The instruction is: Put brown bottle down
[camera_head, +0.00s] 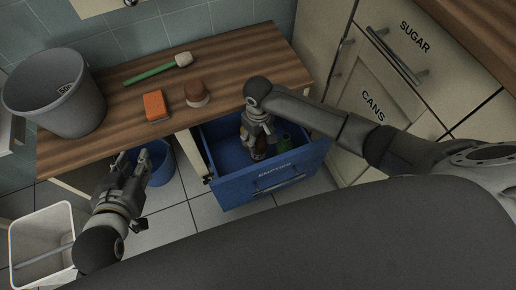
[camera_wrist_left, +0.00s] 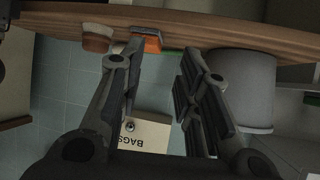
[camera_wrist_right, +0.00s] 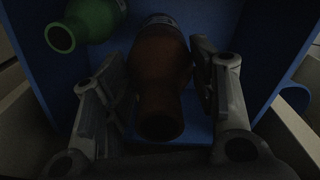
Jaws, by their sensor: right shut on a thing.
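The brown bottle (camera_wrist_right: 160,75) is between the fingers of my right gripper (camera_wrist_right: 160,95), which is shut on it. Its open mouth faces the right wrist camera. In the head view, my right gripper (camera_head: 257,135) reaches down into the open blue drawer (camera_head: 240,190) labelled EMPTIES, and only a little of the brown bottle (camera_head: 259,153) shows below it. I cannot tell whether the bottle touches the drawer floor. A green bottle (camera_wrist_right: 90,25) is in the drawer beside it. My left gripper (camera_head: 131,163) is open and empty, in front of the counter; its spread fingers show in the left wrist view (camera_wrist_left: 155,85).
On the wooden counter (camera_head: 225,60) are a grey bucket (camera_head: 60,105), an orange sponge (camera_head: 155,106), a brown-and-white brush (camera_head: 196,94) and a green-handled brush (camera_head: 150,73). A blue bucket (camera_head: 158,165) and a white bin (camera_head: 40,240) stand on the floor. Cabinets labelled CANS (camera_head: 370,100) and SUGAR are at right.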

